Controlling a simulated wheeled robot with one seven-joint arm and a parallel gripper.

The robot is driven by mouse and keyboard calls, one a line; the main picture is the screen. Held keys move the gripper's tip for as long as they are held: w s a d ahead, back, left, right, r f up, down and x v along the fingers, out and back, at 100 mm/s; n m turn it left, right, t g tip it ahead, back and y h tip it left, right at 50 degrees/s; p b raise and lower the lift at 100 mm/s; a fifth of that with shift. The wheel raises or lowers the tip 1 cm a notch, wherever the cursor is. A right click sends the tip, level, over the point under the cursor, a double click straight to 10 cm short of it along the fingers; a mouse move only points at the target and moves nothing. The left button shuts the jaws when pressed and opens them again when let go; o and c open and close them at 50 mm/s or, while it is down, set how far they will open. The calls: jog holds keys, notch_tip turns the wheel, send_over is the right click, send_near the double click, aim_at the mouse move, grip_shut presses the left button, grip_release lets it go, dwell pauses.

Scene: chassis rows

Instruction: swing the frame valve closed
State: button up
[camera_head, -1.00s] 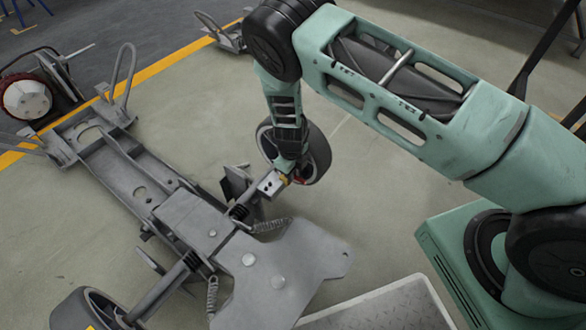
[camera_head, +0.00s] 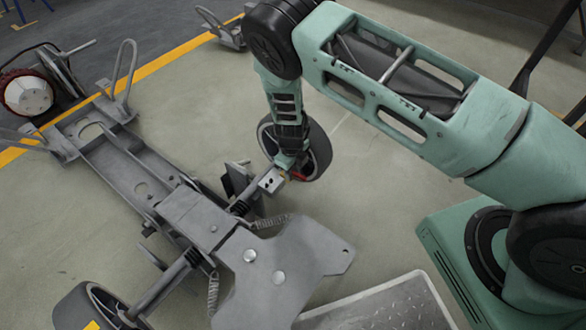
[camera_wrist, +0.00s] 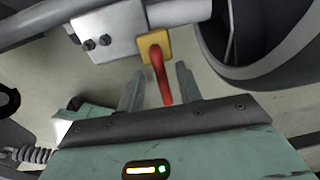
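The frame valve shows in the wrist view as a red lever (camera_wrist: 162,76) on a yellow body (camera_wrist: 154,46), beside a grey metal block (camera_wrist: 105,35) on the chassis axle. The lever points down toward my gripper (camera_wrist: 160,88). My gripper is open, with one finger on each side of the lever and a visible gap to each. In the head view my gripper (camera_head: 288,164) is low beside the axle end, and only a bit of the red lever (camera_head: 300,177) shows. The rest of the valve is mostly hidden there.
A wheel (camera_head: 318,150) stands close behind and right of my gripper. The grey chassis frame (camera_head: 130,175) runs to the upper left, with a flat plate (camera_head: 300,260) in front. A metal checker-plate platform (camera_head: 395,305) lies at the lower right. Open floor lies right of the wheel.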

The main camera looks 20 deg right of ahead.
notch_tip(320, 180, up, 17)
jog(key=p, duration=0.5)
jog(key=shift+s+a+r, duration=0.2)
jog(key=shift+s+a, duration=0.1)
jog(key=shift+a, duration=0.05)
jog(key=shift+a, duration=0.1)
jog(key=s+a+r+n+g+y, duration=0.1)
jog(key=s+a+r+n, duration=0.3)
jog(key=s+r+n, duration=0.5)
jog(key=s+a+r+n+g+y, duration=0.15)
jog(key=s+a+r+n, duration=0.25)
jog(key=s+r+n, duration=0.45)
jog(key=s+d+r+n+t+h, duration=0.1)
jog(key=s+d+r+n, duration=0.2)
jog(key=s+r+n, duration=0.5)
jog(key=s+d+r+n+t+h, duration=0.1)
jog(key=s+d+r+n, duration=0.2)
jog(key=n, duration=0.8)
notch_tip(320, 180, up, 23)
jog(key=s+p, duration=0.1)
jog(key=p, duration=2.3)
jog(key=shift+s+a+r, duration=0.15)
jog(key=shift+a, duration=0.25)
jog(key=shift+y, duration=0.25)
